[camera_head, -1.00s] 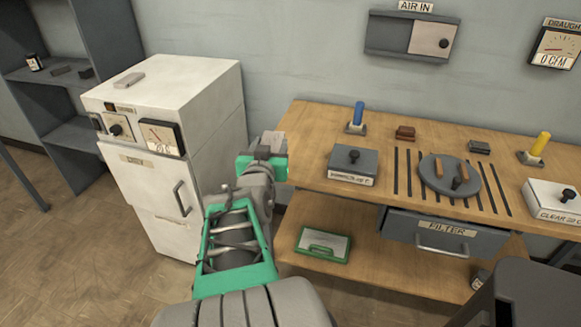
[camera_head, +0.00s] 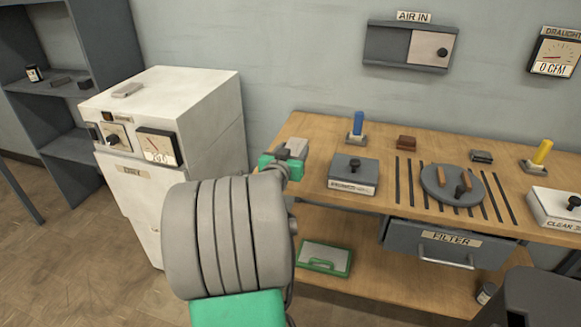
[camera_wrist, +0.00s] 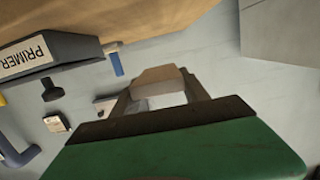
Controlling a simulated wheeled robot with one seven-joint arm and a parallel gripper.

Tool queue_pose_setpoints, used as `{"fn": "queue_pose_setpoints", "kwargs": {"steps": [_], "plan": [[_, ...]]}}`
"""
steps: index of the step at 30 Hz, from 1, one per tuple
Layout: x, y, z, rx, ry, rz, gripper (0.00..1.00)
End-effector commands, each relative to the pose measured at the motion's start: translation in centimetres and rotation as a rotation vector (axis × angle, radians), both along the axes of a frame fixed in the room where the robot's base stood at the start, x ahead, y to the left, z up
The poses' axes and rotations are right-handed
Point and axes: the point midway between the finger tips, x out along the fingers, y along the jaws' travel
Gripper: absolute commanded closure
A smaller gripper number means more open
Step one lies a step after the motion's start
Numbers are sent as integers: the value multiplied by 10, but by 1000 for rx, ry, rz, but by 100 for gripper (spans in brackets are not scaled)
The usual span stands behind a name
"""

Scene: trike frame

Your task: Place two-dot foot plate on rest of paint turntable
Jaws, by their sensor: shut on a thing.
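My gripper (camera_head: 284,159) is shut on a pale grey block-like plate (camera_head: 297,147), held near the left end of the workbench. The plate also shows between the fingers in the wrist view (camera_wrist: 160,76). No dots can be made out on it, so I cannot confirm that it is the two-dot foot plate. The paint turntable (camera_head: 436,193) is a round grey disc on the bench, right of my gripper. It carries two brown bars, likely the rest (camera_head: 445,179), and a black knob (camera_head: 461,191). The held plate is well apart from the turntable.
A primer box (camera_head: 353,173) with a black knob stands between my gripper and the turntable. A blue-handled tool (camera_head: 357,124), brown block (camera_head: 406,142) and dark block (camera_head: 481,156) stand behind. A clear-coat box (camera_head: 555,203) is right. The white oven (camera_head: 175,110) is left.

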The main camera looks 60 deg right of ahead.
Motion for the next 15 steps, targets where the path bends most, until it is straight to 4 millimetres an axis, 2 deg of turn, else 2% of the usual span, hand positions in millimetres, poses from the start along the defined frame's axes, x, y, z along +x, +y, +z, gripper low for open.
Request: {"fn": "queue_pose_setpoints", "kwargs": {"steps": [1,3,8,11,12,15], "plan": [[5,-7,-19,7,6,1,100],[11,-15,-30,5,5,0,100],[19,-25,-43,3,2,0,100],[26,-33,-57,3,4,0,100],[24,-32,-67,4,6,1,100],[24,-32,-79,2,3,0,100]]}}
